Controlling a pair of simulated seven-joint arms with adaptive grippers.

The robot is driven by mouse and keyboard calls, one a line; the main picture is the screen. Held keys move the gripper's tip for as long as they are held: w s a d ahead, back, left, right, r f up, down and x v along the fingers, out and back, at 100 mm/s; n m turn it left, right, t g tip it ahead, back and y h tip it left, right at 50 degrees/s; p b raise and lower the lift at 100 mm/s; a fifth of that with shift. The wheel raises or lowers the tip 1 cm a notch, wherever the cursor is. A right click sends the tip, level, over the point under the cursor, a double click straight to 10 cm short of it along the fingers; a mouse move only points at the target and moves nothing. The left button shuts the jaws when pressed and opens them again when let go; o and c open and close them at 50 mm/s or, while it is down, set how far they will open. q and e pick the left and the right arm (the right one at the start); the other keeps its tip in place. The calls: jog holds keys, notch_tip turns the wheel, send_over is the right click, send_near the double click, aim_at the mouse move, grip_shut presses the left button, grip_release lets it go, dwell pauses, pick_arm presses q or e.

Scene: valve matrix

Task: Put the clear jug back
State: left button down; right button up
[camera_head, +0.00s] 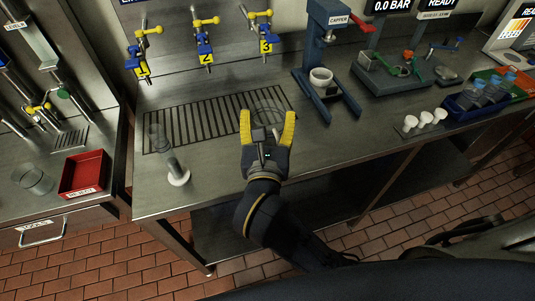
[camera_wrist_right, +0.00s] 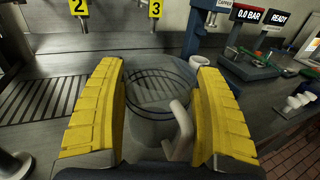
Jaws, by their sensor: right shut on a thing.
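The clear jug (camera_wrist_right: 150,92) is see-through with dark rim lines and a pale handle (camera_wrist_right: 181,130). It sits between the yellow fingers of my right gripper (camera_wrist_right: 160,105), which is shut on it. In the head view the jug (camera_head: 268,106) shows faintly beyond the right gripper (camera_head: 267,128), near the right end of the slotted drain grate (camera_head: 215,118). I cannot tell whether its base touches the bench. My left gripper is not in view.
Numbered yellow-handled taps (camera_head: 204,42) stand behind the grate. A clear cylinder on a white base (camera_head: 178,178) stands front left. The capper press (camera_head: 327,60) is to the right. Another clear vessel (camera_head: 33,180) and a red tray (camera_head: 84,173) are on the left bench.

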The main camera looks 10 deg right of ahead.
aim_at(268, 142)
jog(key=shift+f, duration=3.75)
jog(key=shift+f, duration=0.1)
jog(key=o, duration=1.6)
jog(key=shift+c, duration=0.2)
jog(key=v, duration=0.7)
jog(key=shift+s, duration=0.25)
